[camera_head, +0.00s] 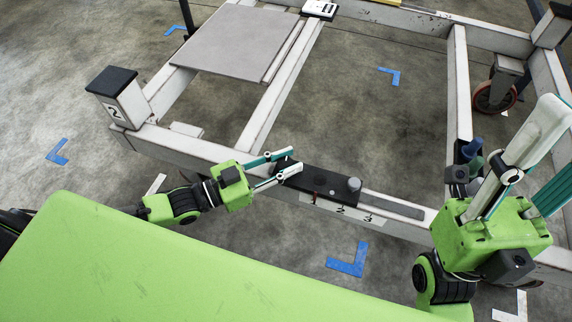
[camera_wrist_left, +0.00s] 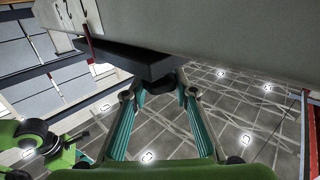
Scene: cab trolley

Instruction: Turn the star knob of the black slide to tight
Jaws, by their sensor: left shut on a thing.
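The black slide (camera_head: 318,180) sits on the near rail of the trolley frame, above a white strip with numbers and a red mark. A grey round knob (camera_head: 354,185) stands on its right end. My left gripper (camera_head: 287,163) is at the slide's left end. In the left wrist view its fingers (camera_wrist_left: 161,92) are shut on a dark knob (camera_wrist_left: 160,86) below the black block. This looks like the star knob; its shape is mostly hidden. My right gripper (camera_head: 556,140) is raised at the right, its fingers apart and empty, and away from the slide.
The near rail (camera_head: 190,145) runs from a black-capped post (camera_head: 112,98) marked 2 towards the lower right. A grey panel (camera_head: 240,42) lies on the frame. Dark bottle-like things (camera_head: 470,155) stand beside my right gripper. A caster (camera_head: 495,95) is at the right.

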